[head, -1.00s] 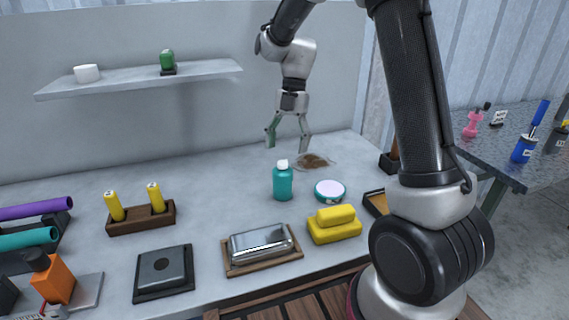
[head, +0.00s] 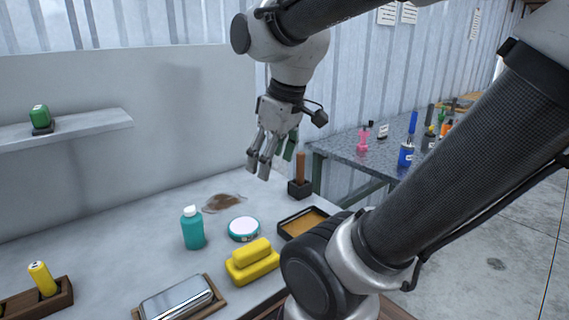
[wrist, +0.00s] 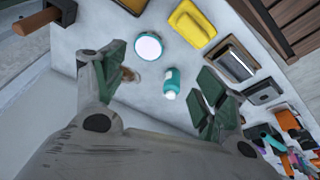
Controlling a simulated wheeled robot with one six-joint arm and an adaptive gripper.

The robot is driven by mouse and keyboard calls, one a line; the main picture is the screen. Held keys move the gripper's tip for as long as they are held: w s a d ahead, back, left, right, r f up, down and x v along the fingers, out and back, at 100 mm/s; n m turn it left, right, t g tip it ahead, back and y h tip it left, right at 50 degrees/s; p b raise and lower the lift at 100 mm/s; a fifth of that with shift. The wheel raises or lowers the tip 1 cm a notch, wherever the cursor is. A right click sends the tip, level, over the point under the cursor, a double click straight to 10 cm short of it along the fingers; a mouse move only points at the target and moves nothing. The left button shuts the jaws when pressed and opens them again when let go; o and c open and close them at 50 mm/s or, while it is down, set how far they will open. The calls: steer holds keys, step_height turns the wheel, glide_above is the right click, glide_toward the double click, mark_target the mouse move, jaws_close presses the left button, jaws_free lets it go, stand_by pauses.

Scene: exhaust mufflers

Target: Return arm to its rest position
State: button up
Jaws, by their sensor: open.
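My gripper (head: 272,160) is open and empty, raised above the back of the grey workbench (head: 125,225) in the head view. In the wrist view my gripper (wrist: 165,95) shows its green-padded fingers spread apart. Between and beyond them lie a teal bottle (wrist: 171,82) and a round teal tin with a pale lid (wrist: 148,46). Nothing is between the fingers at their own height. My arm crosses the right side of the head view, bent high over the bench.
A shelf (head: 85,127) is at left. A second table (head: 340,150) stands at right.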

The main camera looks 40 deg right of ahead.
steer(key=s+m, duration=0.2)
steer(key=s+d+m+t, duration=0.1)
steer(key=m, duration=0.1)
steer(key=shift+d+f, duration=0.1)
steer(key=shift+f, duration=0.2)
stand_by(1.7)
